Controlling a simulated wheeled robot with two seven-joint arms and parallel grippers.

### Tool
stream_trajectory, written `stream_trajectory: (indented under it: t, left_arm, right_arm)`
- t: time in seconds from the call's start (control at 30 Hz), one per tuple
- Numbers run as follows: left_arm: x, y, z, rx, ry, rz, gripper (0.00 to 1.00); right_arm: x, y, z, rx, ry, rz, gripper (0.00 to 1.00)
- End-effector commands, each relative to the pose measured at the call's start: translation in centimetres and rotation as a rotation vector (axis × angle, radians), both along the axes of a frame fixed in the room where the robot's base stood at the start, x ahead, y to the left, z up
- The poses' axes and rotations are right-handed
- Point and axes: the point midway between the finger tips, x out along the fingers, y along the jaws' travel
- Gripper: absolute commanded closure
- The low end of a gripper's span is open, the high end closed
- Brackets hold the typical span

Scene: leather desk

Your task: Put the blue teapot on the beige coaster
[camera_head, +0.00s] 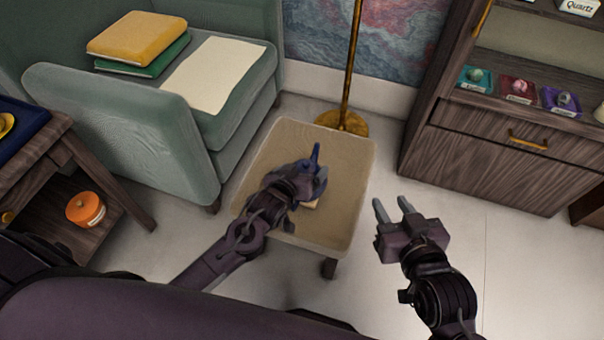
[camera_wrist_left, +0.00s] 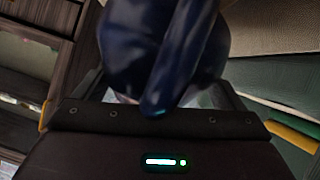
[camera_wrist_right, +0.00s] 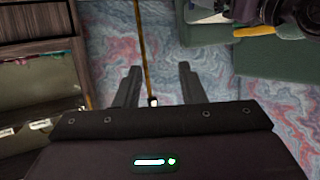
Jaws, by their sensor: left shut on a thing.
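The blue teapot (camera_head: 315,158) is mostly hidden behind my left gripper (camera_head: 310,178) in the head view; only a blue pointed part and a bit of its body show. It fills the top middle of the left wrist view (camera_wrist_left: 165,50), dark blue and glossy, between the fingers. My left gripper is shut on it, over the small tan table. A small pale beige patch, likely the coaster (camera_head: 311,205), shows just below the gripper; most of it is hidden. I cannot tell whether the teapot touches it. My right gripper (camera_head: 392,207) is open and empty, right of the table.
The tan table (camera_head: 345,160) has bare top around the gripper. A brass lamp pole (camera_head: 350,70) stands behind it. A green armchair (camera_head: 130,120) is at left, a wooden cabinet (camera_head: 480,150) at right. An orange round container (camera_head: 86,209) sits on a shelf at far left.

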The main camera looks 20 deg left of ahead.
Motion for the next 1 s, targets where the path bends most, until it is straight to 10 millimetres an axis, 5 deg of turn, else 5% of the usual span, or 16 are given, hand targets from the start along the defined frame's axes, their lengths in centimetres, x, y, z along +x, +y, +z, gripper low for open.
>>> stream_trajectory:
  t: [0.2, 0.47, 0.5, 0.87, 1.0]
  left_arm:
    - [0.1, 0.0, -0.9, -0.001, -0.004, 0.001, 0.65]
    - [0.0, 0.0, -1.0, -0.001, -0.002, 0.000, 0.65]
    - [-0.1, 0.0, -1.2, 0.000, 0.002, 0.000, 0.04]
    - [-0.3, 0.0, -1.0, 0.000, 0.001, 0.000, 0.00]
    - [-1.0, 0.1, -0.6, 0.000, 0.001, 0.000, 0.00]
  right_arm:
    - [1.1, 0.2, 2.7, 0.049, -0.121, -0.008, 0.64]
    - [1.2, 0.2, 3.0, 0.054, -0.132, -0.009, 0.64]
    - [1.2, 0.2, 3.0, 0.054, -0.131, -0.009, 0.64]
    - [1.1, 0.2, 2.9, 0.049, -0.123, -0.007, 0.64]
    - [0.1, 0.0, 0.3, 0.006, -0.014, -0.002, 0.64]
